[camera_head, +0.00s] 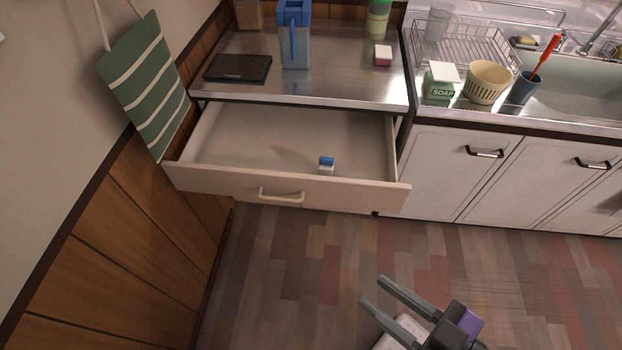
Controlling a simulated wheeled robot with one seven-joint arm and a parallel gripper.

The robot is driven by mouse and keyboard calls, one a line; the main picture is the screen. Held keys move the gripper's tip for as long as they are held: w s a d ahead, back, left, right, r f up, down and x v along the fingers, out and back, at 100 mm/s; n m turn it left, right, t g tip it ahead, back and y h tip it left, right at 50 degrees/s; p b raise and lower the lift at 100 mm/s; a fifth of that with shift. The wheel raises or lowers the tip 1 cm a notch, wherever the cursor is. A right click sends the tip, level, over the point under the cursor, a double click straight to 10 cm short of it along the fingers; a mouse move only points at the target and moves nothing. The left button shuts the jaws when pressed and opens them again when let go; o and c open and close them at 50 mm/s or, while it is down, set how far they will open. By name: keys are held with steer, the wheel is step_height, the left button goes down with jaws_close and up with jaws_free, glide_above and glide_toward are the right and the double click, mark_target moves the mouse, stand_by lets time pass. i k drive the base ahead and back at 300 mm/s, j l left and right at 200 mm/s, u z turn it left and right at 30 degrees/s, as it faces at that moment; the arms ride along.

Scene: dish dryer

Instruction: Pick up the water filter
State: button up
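A small object with a blue top and a pale body, which looks like the water filter (326,166), stands in the open drawer (236,183), near its front wall. The front wall hides its lower part. A larger blue pitcher (295,40) with a handle stands on the metal counter above the drawer. My gripper (373,292) is at the bottom right, over the floor and in front of the drawer. Its two fingers are apart, point up and left, and hold nothing. It is well clear of the small blue-topped object.
The drawer is otherwise empty and juts out below the counter (345,92), which bears a black flat box (238,68). White cabinets (440,160) and a sink (585,90) lie to the right. A striped bag (147,85) hangs at left. The floor ahead is clear.

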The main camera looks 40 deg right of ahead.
mark_target(325, 165)
steer(key=l+z, duration=0.25)
steer(key=l, duration=0.45)
steer(key=i+l+z, duration=0.2)
steer(key=l, duration=0.5)
steer(key=k, duration=0.05)
